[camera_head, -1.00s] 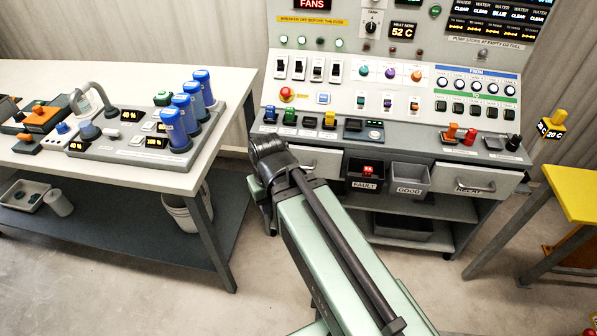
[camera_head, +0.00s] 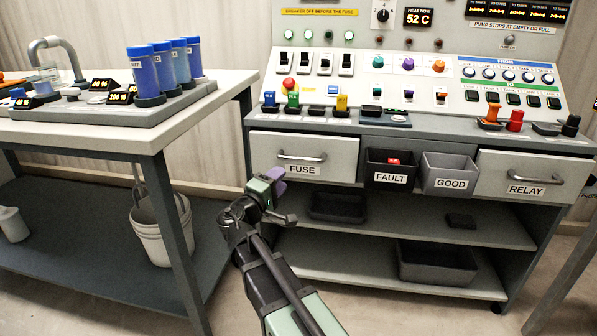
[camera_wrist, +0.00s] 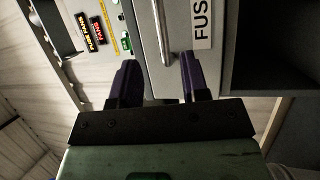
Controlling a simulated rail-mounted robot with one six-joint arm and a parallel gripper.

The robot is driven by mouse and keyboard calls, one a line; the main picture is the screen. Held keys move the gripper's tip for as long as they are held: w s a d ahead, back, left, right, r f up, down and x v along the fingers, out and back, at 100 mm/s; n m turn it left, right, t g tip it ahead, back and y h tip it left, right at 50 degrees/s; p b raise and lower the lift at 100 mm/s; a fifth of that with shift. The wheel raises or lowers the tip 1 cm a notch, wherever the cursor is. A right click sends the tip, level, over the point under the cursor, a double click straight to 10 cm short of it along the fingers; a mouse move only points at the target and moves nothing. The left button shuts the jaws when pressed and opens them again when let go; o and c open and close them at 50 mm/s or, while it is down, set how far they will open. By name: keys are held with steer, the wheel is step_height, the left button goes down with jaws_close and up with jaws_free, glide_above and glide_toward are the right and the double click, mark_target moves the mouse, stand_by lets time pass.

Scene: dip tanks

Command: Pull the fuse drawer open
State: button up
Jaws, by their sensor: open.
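The fuse drawer (camera_head: 340,150) is the light grey drawer at the left of the console's front, labelled FUSE. It looks closed. Its metal bar handle (camera_head: 301,157) runs level across it. In the wrist view the drawer front (camera_wrist: 193,15) shows turned on its side, and the handle (camera_wrist: 162,35) lies between the lines of the two purple fingers, beyond their tips. My gripper (camera_head: 277,178) is in front of and just below left of the handle. In the wrist view my gripper (camera_wrist: 157,68) is open and empty.
Right of the drawer hang a dark FAULT bin (camera_head: 377,170) and a grey GOOD bin (camera_head: 432,177), then the RELAY drawer (camera_head: 560,172). Open shelves (camera_head: 400,225) lie below. A tank table (camera_head: 150,140) stands at left, with a bucket (camera_head: 165,235) under it.

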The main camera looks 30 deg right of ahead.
mark_target(300, 159)
steer(key=p+x, duration=0.1)
steer(key=x, duration=1)
steer(key=shift+f+p, duration=0.1)
steer(key=shift+p, duration=0.3)
jaws_close()
